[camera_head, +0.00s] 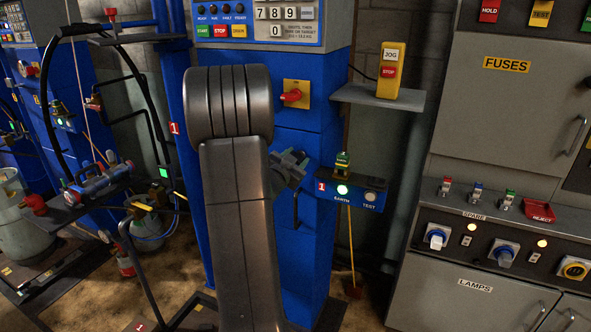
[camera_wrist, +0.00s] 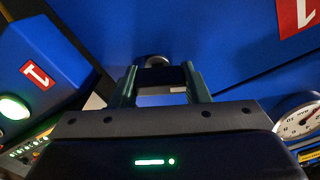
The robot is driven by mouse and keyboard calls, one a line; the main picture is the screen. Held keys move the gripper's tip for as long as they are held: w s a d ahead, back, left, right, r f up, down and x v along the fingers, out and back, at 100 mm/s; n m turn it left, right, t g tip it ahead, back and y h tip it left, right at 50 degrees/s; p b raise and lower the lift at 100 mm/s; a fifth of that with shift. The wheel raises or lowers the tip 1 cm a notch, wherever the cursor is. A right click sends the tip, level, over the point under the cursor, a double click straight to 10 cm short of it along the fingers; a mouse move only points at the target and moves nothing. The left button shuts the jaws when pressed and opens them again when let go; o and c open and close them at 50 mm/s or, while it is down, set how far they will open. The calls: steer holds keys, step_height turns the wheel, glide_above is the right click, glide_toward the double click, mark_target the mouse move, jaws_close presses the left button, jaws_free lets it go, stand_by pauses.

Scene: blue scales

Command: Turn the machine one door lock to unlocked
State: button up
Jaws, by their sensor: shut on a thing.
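Machine one is a blue column (camera_head: 305,235) in the middle of the head view, with a red "1" tag (camera_head: 174,128) at its left. Its blue face also fills the top of the wrist view (camera_wrist: 190,30). My gripper (camera_head: 296,165) is at the column's front, partly hidden behind my own arm. In the wrist view its two green-grey fingers (camera_wrist: 158,80) are closed about a small dark knob (camera_wrist: 155,61) on the blue face. No lettering around this knob can be read, so its lock position cannot be told.
A red switch on a yellow plate (camera_head: 295,94) sits above my gripper. An EARTH/TEST box (camera_head: 352,193) with a lit lamp juts out at the right. A shelf (camera_head: 378,97) bears a yellow JOG/STOP box (camera_head: 390,70). A dial gauge (camera_wrist: 299,118) is at right in the wrist view.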

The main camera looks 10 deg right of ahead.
steer(key=m+b, duration=0.1)
steer(key=m, duration=0.1)
steer(key=m+b, duration=0.1)
steer(key=b, duration=0.1)
steer(key=shift+f+m+b, duration=0.2)
steer(key=shift+m+b, duration=0.1)
steer(key=shift+m, duration=0.1)
steer(key=m+b, duration=0.3)
steer(key=shift+s+d+m, duration=0.1)
steer(key=shift+m, duration=0.2)
steer(key=m+b, duration=0.4)
steer(key=m, duration=0.1)
steer(key=shift+r, duration=0.15)
steer(key=shift+m, duration=0.4)
steer(key=o, duration=1)
steer(key=shift+d, duration=0.1)
steer(key=shift+s+r, duration=0.1)
steer(key=p+v, duration=0.1)
steer(key=v, duration=1.2)
steer(key=shift+s+a, duration=0.3)
steer(key=shift+w, duration=0.1)
